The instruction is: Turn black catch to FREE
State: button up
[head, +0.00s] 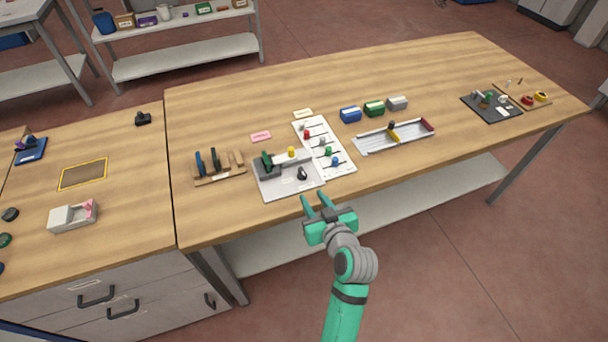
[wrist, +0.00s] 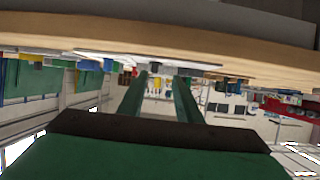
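The black catch (head: 302,174) stands on the light grey plate of the edger fixture (head: 290,187), near its front right corner. Any FREE marking is too small to read. The same fixture carries a dark green and grey block (head: 268,164) and a yellow knob (head: 291,152). My gripper (head: 316,201) is open and empty, in front of the table's front edge and just short of the fixture. In the wrist view its two green fingers (wrist: 158,95) stand apart with nothing between them. The wrist picture looks upside down, and I cannot make out the catch there.
A white board (head: 337,160) with several coloured knobs adjoins the fixture on the right. A wooden rack (head: 219,175) stands left. A pink card (head: 261,136) and blue, green and grey boxes (head: 374,109) lie behind. A long tray (head: 395,137) is farther right. The front right tabletop is clear.

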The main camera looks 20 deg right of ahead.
aim_at(304, 175)
jog(key=shift+n, duration=0.3)
jog(key=x, duration=0.3)
jog(key=r+x, duration=0.1)
jog(key=x, duration=0.3)
jog(key=w+d+r+x, duration=0.1)
jog(key=x, duration=0.3)
jog(key=shift+s, duration=0.1)
grip_shut()
